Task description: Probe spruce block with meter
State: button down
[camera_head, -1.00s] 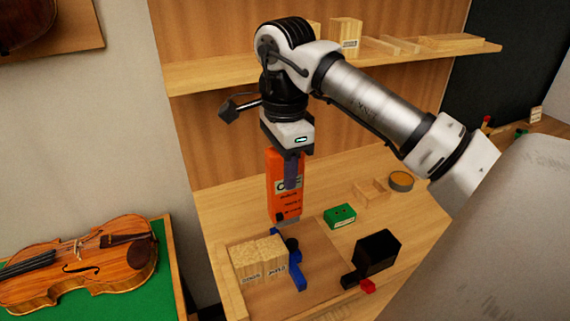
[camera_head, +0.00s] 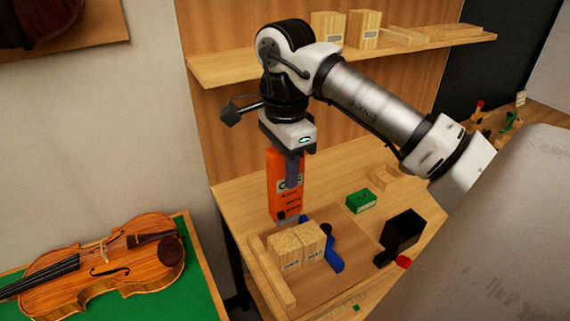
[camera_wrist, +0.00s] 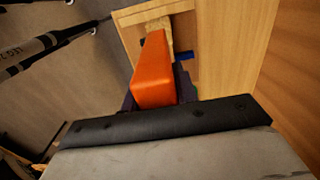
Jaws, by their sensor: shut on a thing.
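My gripper (camera_head: 292,168) points down and is shut on the orange meter (camera_head: 287,200), which hangs upright in the head view. The meter also shows in the wrist view (camera_wrist: 155,75). Two pale wood blocks with labels stand side by side on the bench, a left block (camera_head: 286,250) and a right block (camera_head: 312,242). I cannot read the labels. The meter's lower end is just behind and above the left block; whether it touches is not clear. In the wrist view the meter hides most of the blocks.
A blue clamp-like tool (camera_head: 333,260) lies right of the blocks. A green box (camera_head: 361,200) and a black block (camera_head: 402,229) stand further right. A wooden strip (camera_head: 281,277) edges the left. A violin (camera_head: 100,262) lies on green cloth, and a shelf (camera_head: 240,68) runs behind my arm.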

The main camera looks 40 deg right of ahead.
aim_at(285, 193)
jog(key=shift+f+b, duration=1.55)
jog(key=shift+f, duration=1.1)
jog(key=shift+f+b, duration=0.45)
jog(key=shift+b, duration=0.15)
dwell(0.3)
notch_tip(285, 193, up, 6)
jog(key=p, duration=0.3)
dwell(0.5)
jog(key=shift+a+r, duration=0.1)
jog(key=shift+a, duration=0.05)
dwell(0.5)
